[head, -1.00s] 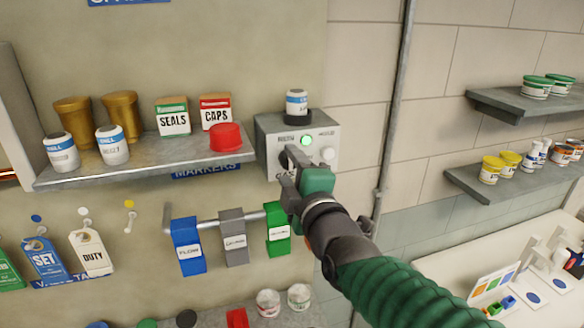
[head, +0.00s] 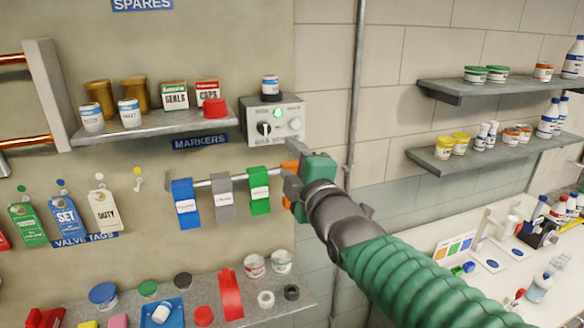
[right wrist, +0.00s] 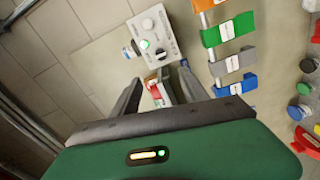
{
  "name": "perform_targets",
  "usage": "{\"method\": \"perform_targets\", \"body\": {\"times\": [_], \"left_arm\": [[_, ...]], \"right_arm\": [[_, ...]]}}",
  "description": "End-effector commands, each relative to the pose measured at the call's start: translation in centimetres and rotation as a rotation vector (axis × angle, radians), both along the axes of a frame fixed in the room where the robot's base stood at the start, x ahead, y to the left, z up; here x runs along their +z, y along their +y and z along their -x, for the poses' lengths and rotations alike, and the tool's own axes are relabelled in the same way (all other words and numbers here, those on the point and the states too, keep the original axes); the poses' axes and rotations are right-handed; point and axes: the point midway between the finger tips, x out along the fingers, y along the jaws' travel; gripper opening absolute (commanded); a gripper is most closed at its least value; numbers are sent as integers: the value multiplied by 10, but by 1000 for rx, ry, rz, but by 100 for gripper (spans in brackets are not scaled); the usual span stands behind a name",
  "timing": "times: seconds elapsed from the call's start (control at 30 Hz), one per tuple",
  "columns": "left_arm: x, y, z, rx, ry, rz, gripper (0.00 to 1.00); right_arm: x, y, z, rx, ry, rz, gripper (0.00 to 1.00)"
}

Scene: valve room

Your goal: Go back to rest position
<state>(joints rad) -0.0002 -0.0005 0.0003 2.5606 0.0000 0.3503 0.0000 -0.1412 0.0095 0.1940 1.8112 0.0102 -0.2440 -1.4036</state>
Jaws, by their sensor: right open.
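My right gripper (head: 290,182) is open and empty, in front of the wall just below the grey control box (head: 272,122) and right of the green marker clip (head: 259,190). The box has a black knob (head: 264,128), a lit green lamp (head: 280,113) and a white button (head: 295,124). In the right wrist view the open fingers (right wrist: 155,95) reach toward the wall, with the control box (right wrist: 153,35) beyond them and apart from them. My left gripper is not in view.
A wall shelf (head: 150,132) holds jars, boxes and a red cap. Blue, grey and green clips hang on a rail (head: 203,183). A lower shelf (head: 205,287) carries several lids and rings. A pipe (head: 355,90) runs down the wall. A white bench (head: 450,225) stands at right.

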Motion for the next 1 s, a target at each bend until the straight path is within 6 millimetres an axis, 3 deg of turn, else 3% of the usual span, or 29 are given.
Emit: {"method": "perform_targets", "body": {"times": [0.33, 0.4, 0.47, 0.57, 0.63, 0.77, 0.9, 1.0], "left_arm": [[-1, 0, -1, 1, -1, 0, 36], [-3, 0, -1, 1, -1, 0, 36], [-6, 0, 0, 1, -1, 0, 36], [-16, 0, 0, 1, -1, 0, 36], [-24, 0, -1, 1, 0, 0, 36], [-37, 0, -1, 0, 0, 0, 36], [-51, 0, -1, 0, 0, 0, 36], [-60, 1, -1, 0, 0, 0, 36]], "right_arm": [[0, 0, 1, 1, 0, -1, 52], [-9, -3, 1, -4, 23, -11, 52], [-31, -10, 1, -16, 78, -39, 52], [-98, -33, 4, -70, 251, -132, 52], [-159, -54, 13, -136, 410, -225, 52], [-268, -96, 47, -308, 700, -416, 52], [-374, -138, 110, -563, 978, -633, 52], [-436, -163, 166, -780, 1141, -784, 52]]}}
